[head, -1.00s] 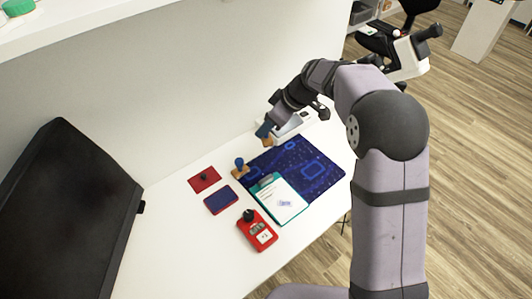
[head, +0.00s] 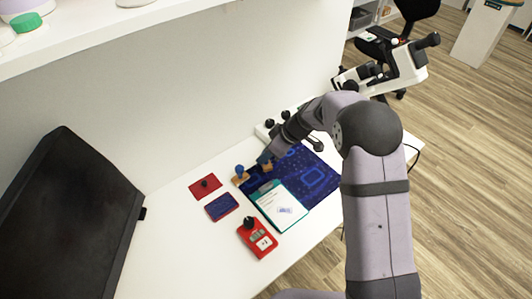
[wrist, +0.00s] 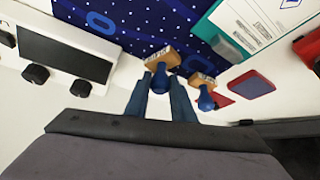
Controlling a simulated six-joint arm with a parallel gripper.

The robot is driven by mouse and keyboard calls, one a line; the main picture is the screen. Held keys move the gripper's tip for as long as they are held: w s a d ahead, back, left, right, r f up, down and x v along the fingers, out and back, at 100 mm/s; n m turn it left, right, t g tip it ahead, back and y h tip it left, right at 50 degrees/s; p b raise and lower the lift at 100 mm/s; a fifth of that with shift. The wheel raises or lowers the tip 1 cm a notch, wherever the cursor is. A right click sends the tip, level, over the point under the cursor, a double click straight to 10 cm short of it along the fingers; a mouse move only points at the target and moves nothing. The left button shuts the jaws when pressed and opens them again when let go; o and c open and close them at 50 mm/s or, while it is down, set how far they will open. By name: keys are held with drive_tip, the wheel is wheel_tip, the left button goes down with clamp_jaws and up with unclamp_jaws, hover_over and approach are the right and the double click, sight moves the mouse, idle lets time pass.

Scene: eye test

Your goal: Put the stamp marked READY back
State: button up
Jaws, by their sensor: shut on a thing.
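My gripper (wrist: 161,80) is shut on the blue handle of a wooden-based stamp (wrist: 166,55). In the head view my gripper (head: 266,157) holds this stamp (head: 267,167) low at the left edge of the blue mat (head: 322,178); I cannot tell whether its base touches down. A second blue-handled stamp (head: 240,174) stands just left of it and also shows in the wrist view (wrist: 206,101). Both bases carry a small dark label on the side, too small to read surely, so I cannot tell which says READY.
A teal clipboard (head: 262,197) with paper lies on the mat's near side. A blue ink pad (head: 221,207), a red pad with black knob (head: 205,187) and a red device (head: 257,240) lie nearby. A white unit with black knobs (wrist: 66,58) stands close behind. The front left table is clear.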

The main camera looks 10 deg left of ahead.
drive_tip(key=shift+f+b, duration=0.2)
drive_tip(key=shift+b, duration=0.15)
drive_tip(key=o, duration=0.8)
drive_tip(key=shift+r, duration=0.1)
drive_tip(key=shift+o, duration=0.2)
drive_tip(key=shift+r+p, duration=0.15)
drive_tip(key=shift+p, duration=0.15)
drive_tip(key=shift+d+r, duration=0.1)
drive_tip(key=shift+r, duration=0.05)
drive_tip(key=b+v, duration=0.1)
drive_tip(key=v, duration=1)
drive_tip(key=shift+r+b, duration=0.25)
drive_tip(key=shift+b, duration=0.05)
drive_tip(key=shift+s+d, duration=0.15)
